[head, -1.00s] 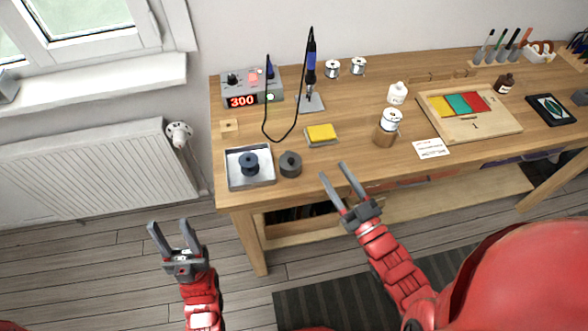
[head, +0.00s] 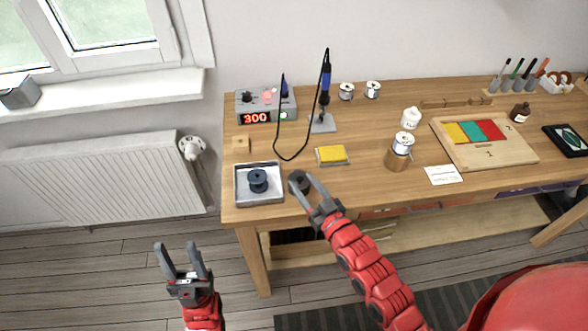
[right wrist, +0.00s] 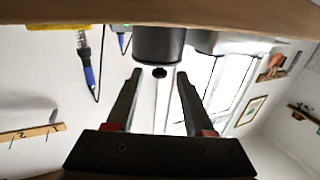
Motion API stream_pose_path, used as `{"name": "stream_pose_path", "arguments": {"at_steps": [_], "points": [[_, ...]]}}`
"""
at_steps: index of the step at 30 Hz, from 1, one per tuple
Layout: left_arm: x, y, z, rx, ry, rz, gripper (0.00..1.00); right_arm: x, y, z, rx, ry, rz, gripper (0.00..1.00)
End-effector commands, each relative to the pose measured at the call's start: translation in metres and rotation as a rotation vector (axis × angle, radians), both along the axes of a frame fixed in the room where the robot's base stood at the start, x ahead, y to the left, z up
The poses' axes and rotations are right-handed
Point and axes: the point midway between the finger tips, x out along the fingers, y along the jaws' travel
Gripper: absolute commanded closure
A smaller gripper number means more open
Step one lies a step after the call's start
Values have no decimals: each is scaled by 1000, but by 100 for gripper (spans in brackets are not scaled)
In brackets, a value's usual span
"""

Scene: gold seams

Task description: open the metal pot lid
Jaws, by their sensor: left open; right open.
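The small dark grey metal pot (head: 300,184) stands near the front left edge of the workbench, partly hidden by my right gripper. In the right wrist view, which is upside down, the pot (right wrist: 158,40) has a lid with a small dark knob (right wrist: 159,72). My right gripper (head: 301,177) is open; in the head view its fingers overlap the pot. In the right wrist view its fingertips (right wrist: 159,75) are on either side of the knob, with gaps showing. My left gripper (head: 177,246) is open and empty, low in front of the bench.
Left of the pot is a metal tray (head: 245,198) with a dark blue spool (head: 258,180). A yellow sponge (head: 331,154) lies behind it. A soldering station (head: 266,106) and an upright iron (head: 326,84) with a looping cable stand further back.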

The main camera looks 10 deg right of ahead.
Motion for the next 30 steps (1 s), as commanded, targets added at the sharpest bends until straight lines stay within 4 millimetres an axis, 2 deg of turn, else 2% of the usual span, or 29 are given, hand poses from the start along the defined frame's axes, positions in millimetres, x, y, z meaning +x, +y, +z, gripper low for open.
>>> {"name": "stream_pose_path", "arguments": {"at_steps": [3, 9, 20, 23, 29, 30], "points": [[0, 0, 6, 0, 0, 0, 50, 23, 10, 3, 2, -1, 2, 47], [0, 0, 9, 0, 0, 0, 50, 45, 19, 2, -1, -3, 1, 47], [0, 0, 10, 0, 0, 0, 50, 51, 21, 0, -1, -3, -1, 47], [0, 0, 10, 0, 0, 0, 50, 51, 20, 0, -1, -3, -1, 61], [0, 0, 10, 0, 0, 0, 50, 51, 20, 1, -1, -3, -1, 97], [0, 0, 10, 0, 0, 0, 50, 51, 21, 1, -1, -3, -1, 100]]}}
